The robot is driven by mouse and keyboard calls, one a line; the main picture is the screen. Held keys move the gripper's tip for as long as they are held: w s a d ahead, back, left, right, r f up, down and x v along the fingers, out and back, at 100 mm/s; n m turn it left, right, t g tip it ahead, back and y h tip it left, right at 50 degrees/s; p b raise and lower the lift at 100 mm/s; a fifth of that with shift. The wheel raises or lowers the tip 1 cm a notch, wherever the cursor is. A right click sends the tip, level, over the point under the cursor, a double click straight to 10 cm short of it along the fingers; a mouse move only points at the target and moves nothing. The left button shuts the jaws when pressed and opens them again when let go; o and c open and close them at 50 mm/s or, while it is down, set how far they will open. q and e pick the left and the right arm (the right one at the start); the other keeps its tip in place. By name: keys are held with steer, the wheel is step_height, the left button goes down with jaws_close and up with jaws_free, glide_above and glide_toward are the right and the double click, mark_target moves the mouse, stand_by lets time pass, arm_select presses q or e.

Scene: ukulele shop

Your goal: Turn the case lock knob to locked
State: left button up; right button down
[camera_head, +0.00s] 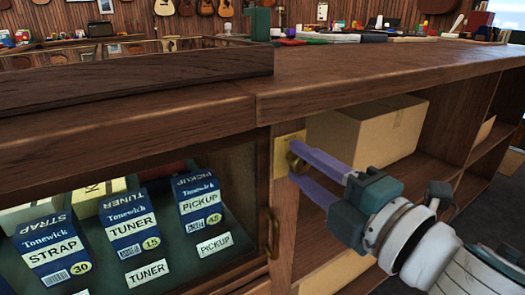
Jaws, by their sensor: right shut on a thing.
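The case lock knob (293,161) is a small round brass knob on a square brass plate (281,168), fixed to the wooden post at the right end of the display case. My right gripper (297,162) comes in from the right, and its purple fingers are shut on the knob. The fingers hide part of the knob, so I cannot tell which way it is turned. My left gripper is not in view.
Behind the case front stand blue and white boxes of strap (52,252), tuner (131,222) and pickup (199,198). A brass handle (271,234) is left of the post. A cardboard box (367,130) fills the shelf behind my gripper. The counter edge overhangs above.

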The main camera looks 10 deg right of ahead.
steer(key=c, duration=0.5)
jaws_free()
steer(key=v, duration=1)
steer(key=shift+p, duration=0.35)
